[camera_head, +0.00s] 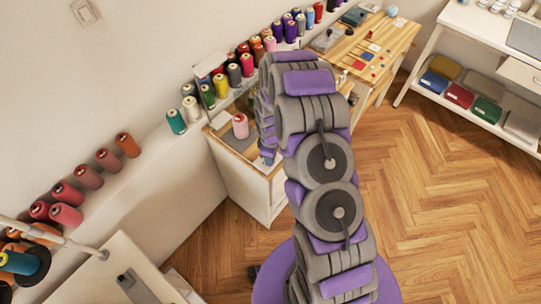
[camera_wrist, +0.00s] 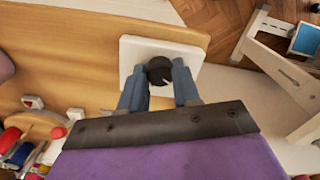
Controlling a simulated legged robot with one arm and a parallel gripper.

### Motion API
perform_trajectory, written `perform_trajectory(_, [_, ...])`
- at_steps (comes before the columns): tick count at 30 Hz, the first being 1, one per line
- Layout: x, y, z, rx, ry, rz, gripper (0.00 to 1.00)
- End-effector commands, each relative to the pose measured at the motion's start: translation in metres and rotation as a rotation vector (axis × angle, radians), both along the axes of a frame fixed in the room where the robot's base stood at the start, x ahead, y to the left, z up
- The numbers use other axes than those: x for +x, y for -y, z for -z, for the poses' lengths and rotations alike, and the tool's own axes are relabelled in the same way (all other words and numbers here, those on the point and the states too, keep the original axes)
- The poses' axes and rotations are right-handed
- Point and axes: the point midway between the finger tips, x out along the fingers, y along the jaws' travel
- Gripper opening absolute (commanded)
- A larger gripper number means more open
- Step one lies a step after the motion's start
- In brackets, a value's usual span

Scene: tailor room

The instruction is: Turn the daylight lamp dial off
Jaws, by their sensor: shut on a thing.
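The black round dial (camera_wrist: 159,71) sits on a white square plate (camera_wrist: 190,52) fixed to a wooden surface in the wrist view. A pale pointer line shows on its face. My gripper (camera_wrist: 158,78) has its two blue-grey fingers on either side of the dial, shut on it. In the head view my arm hides the gripper and the dial. I cannot make out the daylight lamp itself in either view.
A wooden worktable (camera_head: 376,42) with small items stands behind my arm. Thread spools line the wall ledge, with a pink spool (camera_head: 240,126) on the white cabinet (camera_head: 243,180). A white shelf unit (camera_head: 478,100) stands at right. The wooden floor (camera_head: 450,210) is clear.

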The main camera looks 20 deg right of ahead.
Motion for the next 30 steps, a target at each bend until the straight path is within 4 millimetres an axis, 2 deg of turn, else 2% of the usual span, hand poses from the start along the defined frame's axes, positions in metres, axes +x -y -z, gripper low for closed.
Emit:
perform_trajectory(14, [0.0005,-0.0008,0.0008,0.000,0.000,-0.013,0.01])
perform_trajectory(15, [0.0008,-0.0008,0.0007,0.001,0.001,-0.013,0.34])
perform_trajectory(22, [0.0011,-0.0005,0.0000,0.001,0.003,-0.012,0.56])
perform_trajectory(30, [0.0014,-0.0003,-0.0014,0.001,0.004,-0.011,0.57])
